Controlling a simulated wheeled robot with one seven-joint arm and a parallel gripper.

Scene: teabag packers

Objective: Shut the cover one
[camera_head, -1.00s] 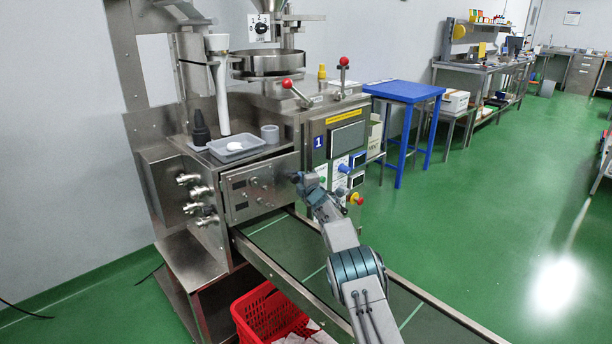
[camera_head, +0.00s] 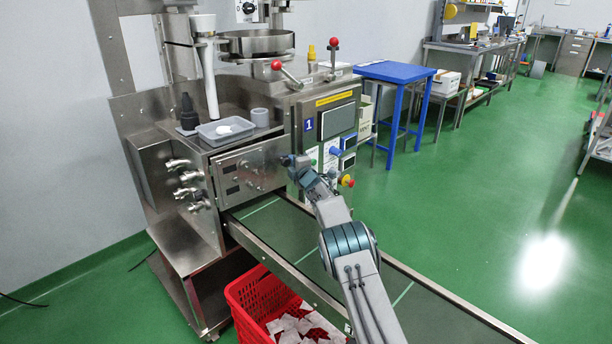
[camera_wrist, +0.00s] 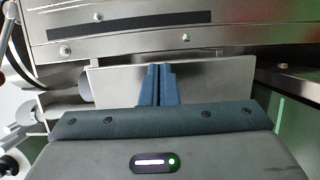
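The cover is taken to be the metal front panel (camera_head: 240,180) with dark slots, low on the packing machine above the belt. A blue label "1" (camera_head: 308,125) sits on the neighbouring control panel. My gripper (camera_head: 291,162) is at the right upper edge of the front panel. In the wrist view, my gripper's two blue fingers (camera_wrist: 160,84) are together, with no object between them. They overlap a plain metal plate (camera_wrist: 115,85), probably the cover; contact is unclear. How far the cover stands open cannot be told.
The green conveyor belt (camera_head: 315,240) runs below the panel, under my arm. Metal valve knobs (camera_head: 183,180) stick out left of it. Control buttons and a red-yellow knob (camera_head: 347,181) are close right of my gripper. A red crate (camera_head: 240,318) of packets stands beside the belt.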

